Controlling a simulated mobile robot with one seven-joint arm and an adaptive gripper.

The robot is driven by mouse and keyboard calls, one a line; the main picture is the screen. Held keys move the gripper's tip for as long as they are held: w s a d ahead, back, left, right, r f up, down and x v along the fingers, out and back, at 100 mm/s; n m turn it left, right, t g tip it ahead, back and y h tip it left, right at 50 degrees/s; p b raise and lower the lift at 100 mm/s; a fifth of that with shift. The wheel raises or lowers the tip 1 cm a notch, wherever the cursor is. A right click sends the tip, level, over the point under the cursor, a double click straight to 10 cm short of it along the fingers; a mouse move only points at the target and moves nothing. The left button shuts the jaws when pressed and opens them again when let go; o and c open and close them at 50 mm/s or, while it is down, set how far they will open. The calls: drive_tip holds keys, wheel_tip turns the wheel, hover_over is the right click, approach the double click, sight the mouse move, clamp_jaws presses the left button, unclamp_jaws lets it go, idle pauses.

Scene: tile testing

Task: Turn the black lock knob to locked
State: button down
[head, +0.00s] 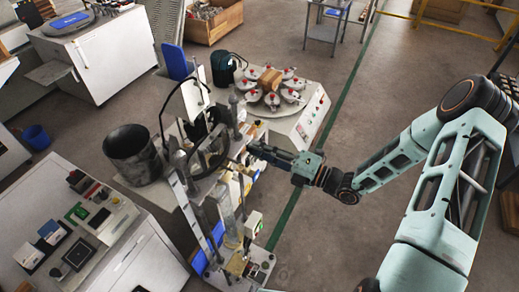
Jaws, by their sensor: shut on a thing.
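My gripper (254,149) reaches in from the right to a tall grey test machine (222,205) with upright columns and a black handwheel (213,152). Its dark fingers are at the right side of the machine, to the right of the handwheel. They are shut on a small dark part there, which fits the black lock knob. The knob is mostly hidden by the fingertips and too small to make out, so its turned position cannot be read.
Behind the gripper stands a machine with a round turntable (250,108) carrying several red-topped pots. A black bucket (133,153) is left of the test machine. A cabinet (110,250) with small devices is at front left. The floor (330,235) right of the machine is clear.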

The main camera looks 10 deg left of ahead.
drive_tip(key=c, duration=1.7)
unclamp_jaws()
drive_tip(key=shift+d, duration=0.1)
drive_tip(key=v, duration=1.2)
